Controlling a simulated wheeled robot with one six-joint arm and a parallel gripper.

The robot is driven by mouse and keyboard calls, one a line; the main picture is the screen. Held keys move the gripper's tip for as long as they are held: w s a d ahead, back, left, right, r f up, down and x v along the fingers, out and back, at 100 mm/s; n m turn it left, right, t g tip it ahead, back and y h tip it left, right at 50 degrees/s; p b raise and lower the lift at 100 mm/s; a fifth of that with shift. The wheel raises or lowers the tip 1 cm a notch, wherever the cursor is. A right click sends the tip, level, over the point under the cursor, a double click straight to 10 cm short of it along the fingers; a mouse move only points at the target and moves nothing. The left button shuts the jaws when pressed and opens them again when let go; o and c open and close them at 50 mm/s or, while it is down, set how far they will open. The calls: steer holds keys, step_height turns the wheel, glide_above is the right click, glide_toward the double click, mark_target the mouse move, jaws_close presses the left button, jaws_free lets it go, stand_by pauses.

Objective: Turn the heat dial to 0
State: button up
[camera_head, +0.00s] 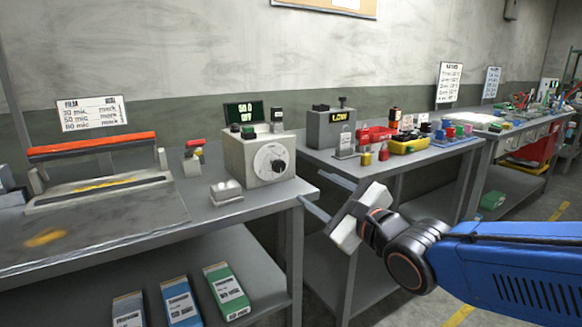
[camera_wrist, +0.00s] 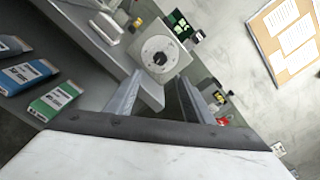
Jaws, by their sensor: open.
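The heat dial (camera_head: 271,161) is a round white disc with a dark centre knob on the front of a cream box (camera_head: 240,158) on the left bench. A green display (camera_head: 245,111) on top appears to read "50.0" and "OFF". In the wrist view the heat dial (camera_wrist: 160,55) faces me beyond the fingers. My gripper (camera_head: 316,198) is open and empty, in front of the bench, to the right of and below the dial, apart from it. Its two fingers (camera_wrist: 171,95) show in the wrist view. The dial's exact setting is too small to read.
A sealer with a red bar (camera_head: 92,145) stands on the left bench (camera_head: 100,245). A small metal block (camera_head: 226,191) sits before the cream box. A grey box reading "LOW" (camera_head: 331,128) stands on the neighbouring bench. Boxes (camera_head: 226,291) lie on the lower shelf.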

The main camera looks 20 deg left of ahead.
mark_target(281, 168)
steer(key=x, duration=1.7)
steer(key=shift+w+a, duration=0.1)
steer(key=shift+a, duration=0.15)
steer(key=c, duration=1.1)
steer(key=shift+o, duration=0.2)
